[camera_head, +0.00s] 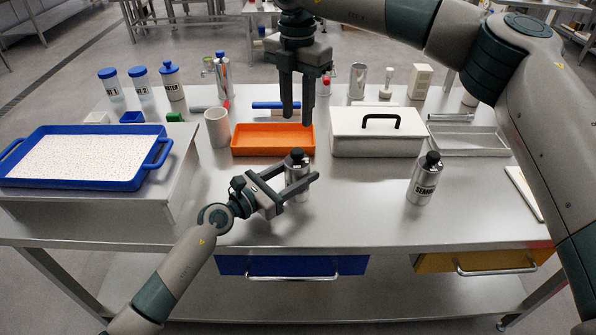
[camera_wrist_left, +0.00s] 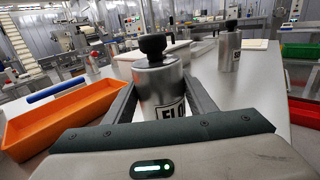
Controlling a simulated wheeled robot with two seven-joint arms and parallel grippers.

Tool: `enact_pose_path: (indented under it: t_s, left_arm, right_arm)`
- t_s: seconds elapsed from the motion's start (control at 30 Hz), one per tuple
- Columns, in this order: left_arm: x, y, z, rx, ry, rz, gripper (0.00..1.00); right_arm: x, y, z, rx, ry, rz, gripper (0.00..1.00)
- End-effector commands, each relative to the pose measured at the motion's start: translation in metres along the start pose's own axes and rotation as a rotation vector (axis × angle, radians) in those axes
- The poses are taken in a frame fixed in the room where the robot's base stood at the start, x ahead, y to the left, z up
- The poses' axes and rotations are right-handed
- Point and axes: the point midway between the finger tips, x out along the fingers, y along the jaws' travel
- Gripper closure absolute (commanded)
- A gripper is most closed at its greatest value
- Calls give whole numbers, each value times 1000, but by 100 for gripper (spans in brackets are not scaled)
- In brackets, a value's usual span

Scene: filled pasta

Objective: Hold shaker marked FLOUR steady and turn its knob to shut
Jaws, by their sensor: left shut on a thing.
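The FLOUR shaker (camera_head: 297,171) is a silver metal cylinder with a black knob on top, standing upright near the middle of the table. In the left wrist view the shaker (camera_wrist_left: 162,88) shows part of its label, "FLO", and its black knob (camera_wrist_left: 153,46). My left gripper (camera_head: 302,187) is shut on the shaker's body, one finger on each side, below the knob. My right gripper (camera_head: 298,115) points down above and behind the shaker, over the orange tray, with a gap between its fingers and nothing in them. It is apart from the knob.
A second shaker, marked SEMO (camera_head: 424,182), stands to the right. Behind are an orange tray (camera_head: 272,154), a white lidded box (camera_head: 376,152) and a white cup (camera_head: 217,128). A blue tray (camera_head: 157,172) is on the left. The table front between the shakers is clear.

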Motion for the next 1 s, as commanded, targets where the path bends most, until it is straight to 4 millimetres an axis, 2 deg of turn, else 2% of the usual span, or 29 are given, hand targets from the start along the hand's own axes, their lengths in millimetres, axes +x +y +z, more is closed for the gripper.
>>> enact_pose_path:
  t_s: [0.07, 0.17, 0.37, 0.6, 0.73, 0.87, 1.0]
  left_arm:
    - [0, 0, 0, 0, 1, 0, 81]
    - [0, 0, -1, 0, 1, 0, 81]
    - [0, 0, -1, 0, 1, 0, 81]
    - [0, 0, 0, 0, 1, 0, 81]
    - [0, 0, 0, 0, 1, 0, 81]
    - [0, 0, 0, 0, 1, 0, 81]
    - [0, 0, 0, 0, 1, 0, 81]
  right_arm:
    - [0, 0, 0, 0, 1, 0, 55]
    - [3, 0, -2, -3, 17, 5, 55]
    - [24, -1, -16, -23, 146, 48, 55]
    - [60, -2, -56, -32, 491, 196, 55]
    - [70, -2, -74, 11, 710, 321, 55]
    - [72, -2, -81, 98, 908, 456, 55]
    - [74, -3, -72, 237, 1085, 601, 55]
